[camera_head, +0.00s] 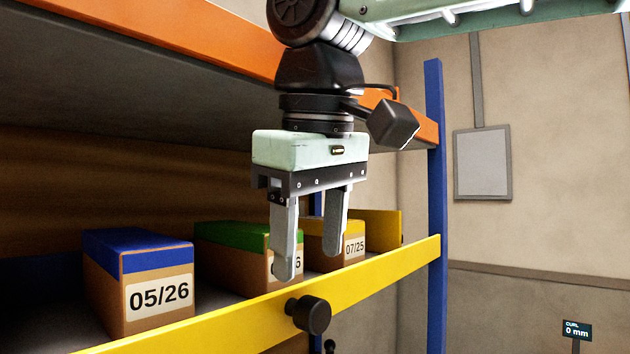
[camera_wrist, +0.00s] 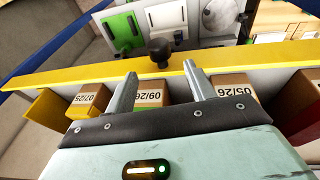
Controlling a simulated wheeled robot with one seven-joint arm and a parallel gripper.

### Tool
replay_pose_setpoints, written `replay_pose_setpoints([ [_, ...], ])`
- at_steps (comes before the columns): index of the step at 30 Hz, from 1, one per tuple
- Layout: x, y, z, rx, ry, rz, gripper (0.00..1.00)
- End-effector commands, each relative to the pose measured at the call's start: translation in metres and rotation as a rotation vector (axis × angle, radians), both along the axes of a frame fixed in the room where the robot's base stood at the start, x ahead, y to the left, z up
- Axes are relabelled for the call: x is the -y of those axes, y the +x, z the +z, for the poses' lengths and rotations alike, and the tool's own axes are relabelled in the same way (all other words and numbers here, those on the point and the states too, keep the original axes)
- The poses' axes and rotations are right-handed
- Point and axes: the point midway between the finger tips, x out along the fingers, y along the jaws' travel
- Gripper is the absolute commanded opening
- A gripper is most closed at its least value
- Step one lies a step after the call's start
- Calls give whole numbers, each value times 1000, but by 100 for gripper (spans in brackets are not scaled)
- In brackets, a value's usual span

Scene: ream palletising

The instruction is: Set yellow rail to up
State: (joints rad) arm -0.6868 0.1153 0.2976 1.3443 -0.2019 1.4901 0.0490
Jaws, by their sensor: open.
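The yellow rail (camera_head: 400,263) runs along the front of the shelf, across the lower part of the boxes, with their labels showing above it. It also crosses the wrist view (camera_wrist: 90,73). A black knob (camera_head: 310,314) sticks out from the rail's front face and shows beyond my fingertips in the wrist view (camera_wrist: 159,50). My gripper (camera_head: 308,264) points down, open and empty, near the rail above the knob. In the wrist view its fingers (camera_wrist: 160,70) are apart, with the knob seen between their tips. Contact with the rail cannot be told.
Behind the rail stand a blue-topped box 05/26 (camera_head: 152,288), a green-topped box (camera_head: 235,262), partly hidden by my fingers, and a yellow-topped box 07/25 (camera_head: 330,245). An orange beam (camera_head: 150,22) lies above; a blue post (camera_head: 434,150) stands at right.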

Motion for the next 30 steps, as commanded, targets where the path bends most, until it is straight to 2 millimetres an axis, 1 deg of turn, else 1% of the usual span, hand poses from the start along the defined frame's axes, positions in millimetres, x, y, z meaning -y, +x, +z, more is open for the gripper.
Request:
replay_pose_setpoints([
  [1, 0, -3, 11, 2, 4, 1, 54],
  [3, 0, -6, 26, 2, 3, 2, 54],
  [6, 2, -11, 43, 1, 3, 2, 54],
  [9, 3, -14, 57, 1, 1, 1, 54],
  [12, 4, -16, 64, 0, 0, 1, 54],
  [17, 5, -18, 69, -1, -1, 1, 54],
  [30, 5, -18, 69, -1, -1, 0, 54],
])
